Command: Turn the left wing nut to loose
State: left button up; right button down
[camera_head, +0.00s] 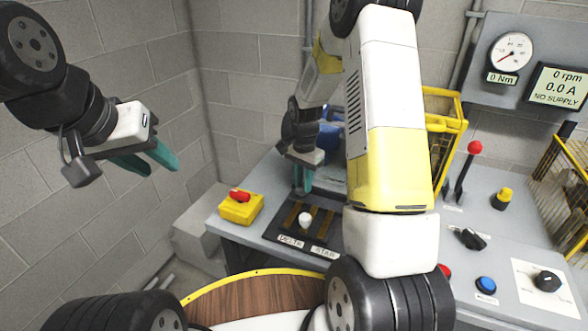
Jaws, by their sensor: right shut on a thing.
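My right gripper (303,182) points down at the far edge of a black panel (270,233) on the grey bench. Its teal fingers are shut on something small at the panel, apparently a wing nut. The fingers cover it, so its shape and angle are hidden. No other wing nut can be made out clearly. My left gripper (148,164) is open and empty, raised in front of the block wall at the left, well away from the panel.
The panel carries brass-coloured strips, a white knob (305,219) and DELTA and STAR labels. A yellow box with a red switch (240,196) stands left of it. My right arm hides the bench middle. A red-knobbed lever (474,149) and yellow guards stand right.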

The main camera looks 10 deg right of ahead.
jog(key=n, duration=0.5)
jog(key=shift+n, duration=0.3)
jog(key=n, duration=1)
jog(key=shift+n, duration=2.6)
jog(key=c, duration=1.2)
grip_release()
jog(key=shift+c, duration=0.2)
jog(key=shift+r, duration=0.1)
